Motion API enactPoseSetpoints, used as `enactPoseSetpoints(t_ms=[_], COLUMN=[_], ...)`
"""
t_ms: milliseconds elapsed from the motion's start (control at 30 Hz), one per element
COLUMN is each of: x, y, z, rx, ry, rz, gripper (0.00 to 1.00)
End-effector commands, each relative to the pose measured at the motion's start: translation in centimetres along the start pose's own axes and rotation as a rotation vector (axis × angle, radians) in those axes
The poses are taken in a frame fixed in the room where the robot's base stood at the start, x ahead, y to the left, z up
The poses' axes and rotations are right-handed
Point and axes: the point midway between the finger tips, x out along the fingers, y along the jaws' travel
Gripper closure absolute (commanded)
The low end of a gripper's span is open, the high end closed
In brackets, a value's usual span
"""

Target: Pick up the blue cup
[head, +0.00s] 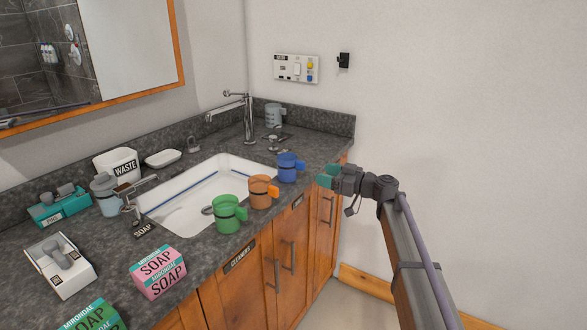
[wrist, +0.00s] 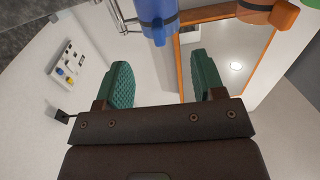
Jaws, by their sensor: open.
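The blue cup (head: 287,168) stands upright on the grey counter, right of the sink and near the front edge, with its handle toward the right. My gripper (head: 328,176) is to the right of the blue cup in the head view, apart from it. In the wrist view the blue cup (wrist: 156,16) shows at the top, partly cut off, beyond the fingertips and roughly between them. My gripper's green fingers (wrist: 160,78) are spread apart with nothing between them.
An orange cup (head: 260,192) stands beside the blue cup, and a green cup (head: 227,214) stands further left. The sink (head: 190,205) lies behind them with a tall faucet (head: 246,115). Soap boxes (head: 158,272) are at the front left. Space right of the counter is free.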

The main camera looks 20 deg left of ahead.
Motion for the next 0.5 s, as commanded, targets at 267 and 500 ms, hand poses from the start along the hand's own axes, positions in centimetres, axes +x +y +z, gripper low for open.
enactPoseSetpoints(t_ms=[267,500], x=[4.9,6.4], y=[0.1,0.1], z=[0.0,0.0], rx=[0.002,0.003], ry=[-0.001,-0.001], rz=[-0.002,-0.002], gripper=[0.37,0.37])
